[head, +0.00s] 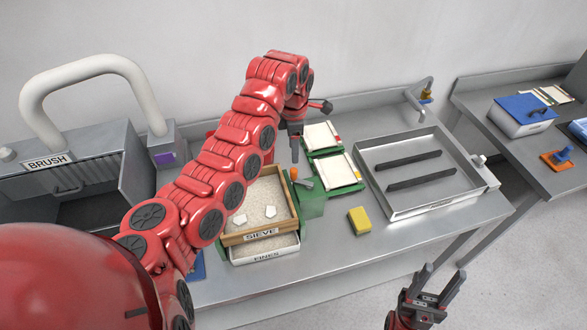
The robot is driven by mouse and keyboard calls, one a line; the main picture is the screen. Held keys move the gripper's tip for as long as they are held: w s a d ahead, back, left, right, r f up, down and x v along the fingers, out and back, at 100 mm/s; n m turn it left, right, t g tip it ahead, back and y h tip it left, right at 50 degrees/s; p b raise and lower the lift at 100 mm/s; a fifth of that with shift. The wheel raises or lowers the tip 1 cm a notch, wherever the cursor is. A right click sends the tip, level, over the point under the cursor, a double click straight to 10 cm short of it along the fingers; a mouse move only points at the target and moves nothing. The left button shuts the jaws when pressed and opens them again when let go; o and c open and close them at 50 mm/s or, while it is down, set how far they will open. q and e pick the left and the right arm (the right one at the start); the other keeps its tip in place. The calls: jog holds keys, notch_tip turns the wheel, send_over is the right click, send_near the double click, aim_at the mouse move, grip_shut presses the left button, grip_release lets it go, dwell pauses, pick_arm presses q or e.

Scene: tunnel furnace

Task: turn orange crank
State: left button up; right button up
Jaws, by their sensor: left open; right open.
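The orange crank knob (294,173) sits on top of the green box (314,203) to the right of the sieve. A short grey part (305,183) shows beside the knob. My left gripper (296,157) points down just above and behind the knob in the picture. Its fingers look narrow from here, and I see no contact with the knob. My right gripper (439,281) is open and empty, low at the right, in front of the bench edge.
A wooden sieve (233,239) with white lumps stands over a fines drawer (263,256). A yellow sponge (359,220), green trays (345,189) and a metal basin (432,208) are to the right. My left arm hides much of the bench's left part.

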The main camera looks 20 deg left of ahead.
aim_at(294, 169)
pick_arm(q)
notch_tip(294, 169, down, 10)
jog(key=shift+s+r+b, duration=0.1)
jog(key=shift+b, duration=0.2)
grip_shut()
dwell(0.4)
